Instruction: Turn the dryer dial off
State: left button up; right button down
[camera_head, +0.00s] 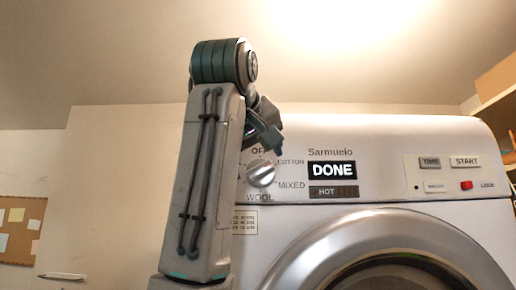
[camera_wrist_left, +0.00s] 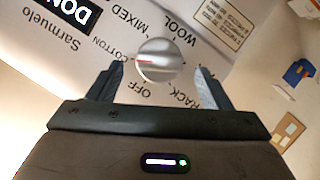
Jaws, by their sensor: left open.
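The dryer dial (camera_head: 261,173) is a round silver knob on the front panel, ringed by labels including OFF, COTTON, MIXED and WOOL. In the left wrist view the dial (camera_wrist_left: 160,62) has a red mark on its left side, toward COTTON. My left gripper (camera_wrist_left: 160,84) is open, with one dark finger to each side of the dial in that view. I cannot tell how far the fingertips are from the panel. In the head view my left gripper (camera_head: 271,140) is above the dial, partly hidden by my arm. My right gripper is not in view.
The white dryer (camera_head: 400,135) has a display (camera_head: 332,170) reading DONE right of the dial, and a START button (camera_head: 466,161) farther right. Its round door (camera_head: 330,250) is below. A wooden shelf (camera_head: 495,100) is at the right edge. A corkboard (camera_head: 35,208) hangs at left.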

aim_at(258, 168)
pick_arm(q)
jog(key=shift+p+x, duration=0.6)
jog(key=shift+x, duration=0.35)
jog(key=shift+w+d+f, duration=0.1)
jog(key=shift+w+f, duration=0.2)
jog(key=shift+w, duration=0.25)
jog(key=shift+s, duration=0.1)
jog(key=shift+c, duration=0.4)
jog(key=shift+s, duration=0.1)
jog(key=c, duration=0.8)
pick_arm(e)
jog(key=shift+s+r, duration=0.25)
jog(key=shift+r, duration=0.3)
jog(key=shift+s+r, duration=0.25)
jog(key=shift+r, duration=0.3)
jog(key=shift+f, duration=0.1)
